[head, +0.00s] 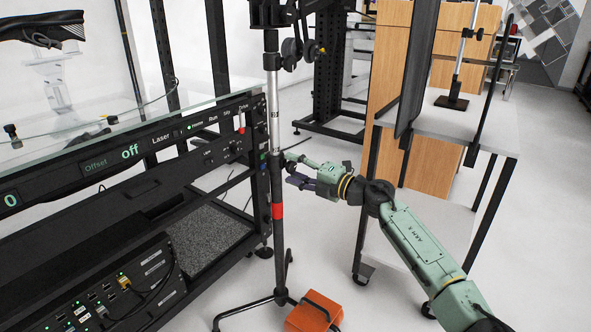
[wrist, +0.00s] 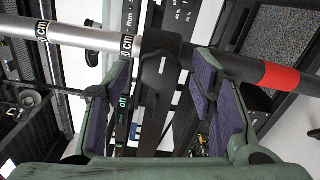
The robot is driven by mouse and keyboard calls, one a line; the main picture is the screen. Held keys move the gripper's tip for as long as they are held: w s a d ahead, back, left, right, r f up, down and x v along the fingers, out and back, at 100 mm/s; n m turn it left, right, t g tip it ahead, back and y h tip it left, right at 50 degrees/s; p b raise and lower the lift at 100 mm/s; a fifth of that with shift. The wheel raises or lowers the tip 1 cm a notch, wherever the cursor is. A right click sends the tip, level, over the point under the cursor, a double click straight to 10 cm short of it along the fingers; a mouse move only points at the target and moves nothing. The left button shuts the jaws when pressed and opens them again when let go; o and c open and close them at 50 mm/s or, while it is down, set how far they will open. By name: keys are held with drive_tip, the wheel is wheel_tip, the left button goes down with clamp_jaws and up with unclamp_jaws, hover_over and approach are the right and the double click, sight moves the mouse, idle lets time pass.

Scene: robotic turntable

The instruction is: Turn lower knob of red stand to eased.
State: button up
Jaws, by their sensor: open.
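The stand with the red band (head: 277,211) is an upright pole, silver above and black below, on a tripod base. Its lower knob (wrist: 158,75) is black and sits at the collar where silver meets black. In the wrist view the pole crosses the top and the knob lies between my jaws, with gaps to both purple pads. My gripper (head: 291,169) is open, just right of the pole at collar height; it also shows in the wrist view (wrist: 161,84). In the head view the knob is hard to make out beside the fingers.
A black instrument rack (head: 150,185) with a glass top stands close left of the pole. Upper black knobs (head: 290,47) are higher on the stand. An orange block (head: 314,311) lies at the base. A white table (head: 440,118) stands behind my arm on the right.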

drive_tip(key=v, duration=1.2)
